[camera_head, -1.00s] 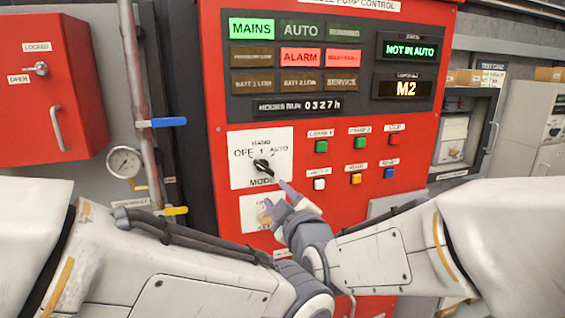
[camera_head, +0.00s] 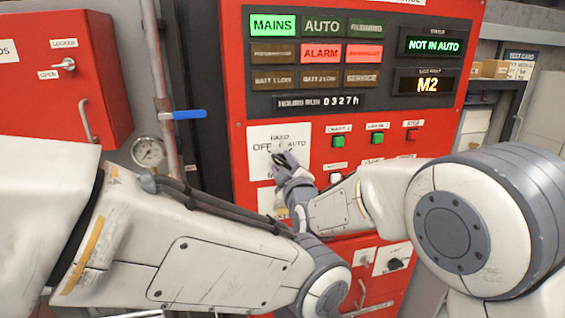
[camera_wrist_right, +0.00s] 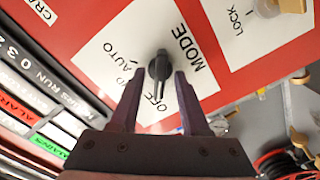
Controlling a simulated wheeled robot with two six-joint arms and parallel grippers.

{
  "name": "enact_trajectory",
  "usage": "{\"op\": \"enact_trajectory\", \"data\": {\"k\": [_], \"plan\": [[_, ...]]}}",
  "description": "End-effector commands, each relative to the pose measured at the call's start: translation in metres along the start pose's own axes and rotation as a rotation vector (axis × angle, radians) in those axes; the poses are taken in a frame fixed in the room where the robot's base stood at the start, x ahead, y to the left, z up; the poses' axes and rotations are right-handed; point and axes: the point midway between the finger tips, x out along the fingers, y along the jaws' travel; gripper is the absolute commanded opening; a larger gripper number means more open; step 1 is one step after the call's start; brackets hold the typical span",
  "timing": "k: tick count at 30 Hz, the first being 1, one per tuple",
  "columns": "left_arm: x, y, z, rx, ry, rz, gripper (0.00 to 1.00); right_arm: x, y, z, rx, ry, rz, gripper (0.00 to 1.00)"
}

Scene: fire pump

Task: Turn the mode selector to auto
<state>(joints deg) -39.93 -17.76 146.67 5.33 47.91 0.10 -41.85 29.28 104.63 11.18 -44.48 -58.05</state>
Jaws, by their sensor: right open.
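The mode selector (camera_wrist_right: 159,68) is a black knob on a white plate marked HAND, OFF, AUTO and MODE. In the right wrist view its narrow end points down beside the OFF label. My right gripper (camera_wrist_right: 158,80) is open, with one dark finger on each side of the knob; I cannot tell whether either finger touches it. In the head view my right gripper (camera_head: 287,160) is in front of the selector plate (camera_head: 260,168) and mostly covers the knob. The status display (camera_head: 434,46) reads NOT IN AUTO. My left gripper is not in view.
Green and red push buttons (camera_head: 338,141) sit right of the selector. The lamp panel (camera_head: 320,55) is above, with MAINS and ALARM lit. A gauge (camera_head: 149,151), a pipe with a blue lever (camera_head: 188,115) and a red box (camera_head: 52,80) stand at left.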

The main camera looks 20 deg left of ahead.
Motion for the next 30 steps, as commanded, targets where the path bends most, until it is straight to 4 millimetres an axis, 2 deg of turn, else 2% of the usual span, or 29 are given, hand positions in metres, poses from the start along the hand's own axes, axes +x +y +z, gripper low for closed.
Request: {"op": "enact_trajectory", "data": {"k": [4, 5, 6, 8, 9, 20, 30], "plan": [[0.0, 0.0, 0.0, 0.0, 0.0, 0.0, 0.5, 0.0, 0.0, 0.0, 0.0, 0.0, 0.0, 0.46], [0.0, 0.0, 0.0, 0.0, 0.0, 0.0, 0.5, 0.0, 0.0, 0.0, 0.0, 0.0, 0.0, 0.42], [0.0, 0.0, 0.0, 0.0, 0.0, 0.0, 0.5, 0.0, 0.0, 0.0, 0.0, 0.0, 0.0, 0.27], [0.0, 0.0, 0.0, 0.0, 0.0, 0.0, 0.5, 0.0, 0.0, 0.0, 0.0, 0.0, 0.0, 0.04], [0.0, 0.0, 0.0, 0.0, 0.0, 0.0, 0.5, 0.0, 0.0, 0.0, 0.0, 0.0, 0.0, 0.0], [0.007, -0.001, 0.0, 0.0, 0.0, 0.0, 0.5, 0.0, -0.002, 0.001, 0.03, 0.0, 0.0, 0.0], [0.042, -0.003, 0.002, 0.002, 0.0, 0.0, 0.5, -0.001, -0.004, 0.003, 0.235, 0.003, 0.001, 0.0]]}}
